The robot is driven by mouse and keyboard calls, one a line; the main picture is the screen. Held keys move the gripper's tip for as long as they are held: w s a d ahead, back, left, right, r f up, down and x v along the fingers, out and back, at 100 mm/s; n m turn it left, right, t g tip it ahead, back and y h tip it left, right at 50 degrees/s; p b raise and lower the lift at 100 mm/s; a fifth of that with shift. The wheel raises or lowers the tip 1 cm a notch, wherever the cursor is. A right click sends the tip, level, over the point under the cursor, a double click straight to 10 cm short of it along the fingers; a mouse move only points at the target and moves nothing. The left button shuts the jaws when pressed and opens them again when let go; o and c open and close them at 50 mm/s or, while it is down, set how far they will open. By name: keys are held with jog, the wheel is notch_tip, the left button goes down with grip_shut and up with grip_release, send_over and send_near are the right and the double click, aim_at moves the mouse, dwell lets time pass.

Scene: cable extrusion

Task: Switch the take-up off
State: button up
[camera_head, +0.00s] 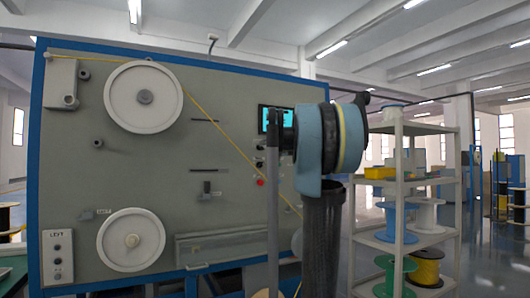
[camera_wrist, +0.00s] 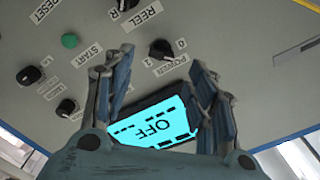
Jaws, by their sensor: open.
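The take-up machine is a grey panel (camera_head: 150,190) in a blue frame, with two white wheels and a yellow cable in the head view. Its cyan screen (camera_head: 264,122) is partly hidden by my arm; in the wrist view the screen (camera_wrist: 158,130) reads "OFF", upside down. A black knob (camera_wrist: 161,49) labelled POWER sits just above the screen in the wrist view. My gripper (camera_wrist: 161,58) is open and empty, its blue-grey fingers on either side of this knob. I cannot tell whether they touch it. The gripper's fingertips are hidden in the head view.
Near the knob are a green button (camera_wrist: 69,41) by START, a black knob (camera_wrist: 127,5) by REEL and two more knobs at left. A red button (camera_head: 261,182) is on the panel. A shelf (camera_head: 405,130) with spools stands right of my arm.

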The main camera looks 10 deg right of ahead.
jog(key=v, duration=0.4)
jog(key=shift+s, duration=0.1)
dwell(0.4)
jog(key=s+a+f+n+g, duration=0.2)
jog(key=s+a+f+g, duration=0.15)
jog(key=s+f, duration=0.45)
jog(key=s+a+f+n+g+y, duration=0.1)
jog(key=s+a+f+n+g, duration=0.1)
jog(key=s+a+f, duration=0.6)
jog(key=s+a+f+n+g, duration=0.1)
jog(key=s+f+g, duration=0.3)
jog(key=f, duration=0.8)
jog(key=s+d+f+g+h, duration=0.1)
jog(key=s+d+f+h, duration=0.1)
jog(key=s+f, duration=0.6)
jog(key=s+d+f+g+h, duration=0.2)
jog(key=s+d+f, duration=0.2)
jog(key=s+f, duration=0.5)
jog(key=s+d+f+g+h, duration=0.2)
jog(key=s+f, duration=0.6)
jog(key=f, duration=0.4)
jog(key=shift+s+d+h, duration=0.3)
jog(key=shift+s+d, duration=0.05)
jog(key=shift+d, duration=0.3)
jog(key=shift+g, duration=0.25)
